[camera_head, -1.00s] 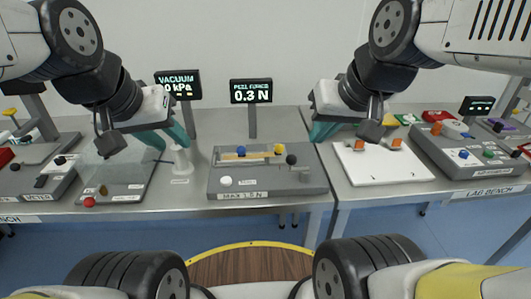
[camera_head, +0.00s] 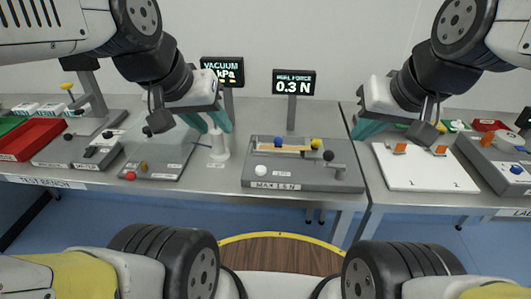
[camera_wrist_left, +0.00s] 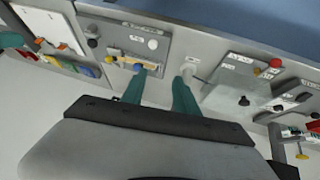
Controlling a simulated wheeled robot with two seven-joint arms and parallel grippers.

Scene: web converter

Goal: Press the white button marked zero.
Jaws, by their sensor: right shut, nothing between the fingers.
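The white button (camera_head: 260,170) is a round knob at the front left of the grey peel force device (camera_head: 330,182), with a small label beside it. It also shows in the left wrist view (camera_wrist_left: 152,44). Nothing touches it. My left gripper (camera_head: 212,123) has teal fingers and hangs left of the device, near a white stand. In the left wrist view its fingers (camera_wrist_left: 158,88) are apart with nothing between them. My right gripper (camera_head: 366,126) is shut and empty, right of the device, near the white board.
The device also carries a blue knob (camera_head: 278,142), a yellow knob (camera_head: 316,144) and a black knob (camera_head: 328,155). A display (camera_head: 294,84) behind reads 0.3 N. The white stand (camera_head: 218,147) is to the left. A white board (camera_head: 425,180) with orange blocks is to the right.

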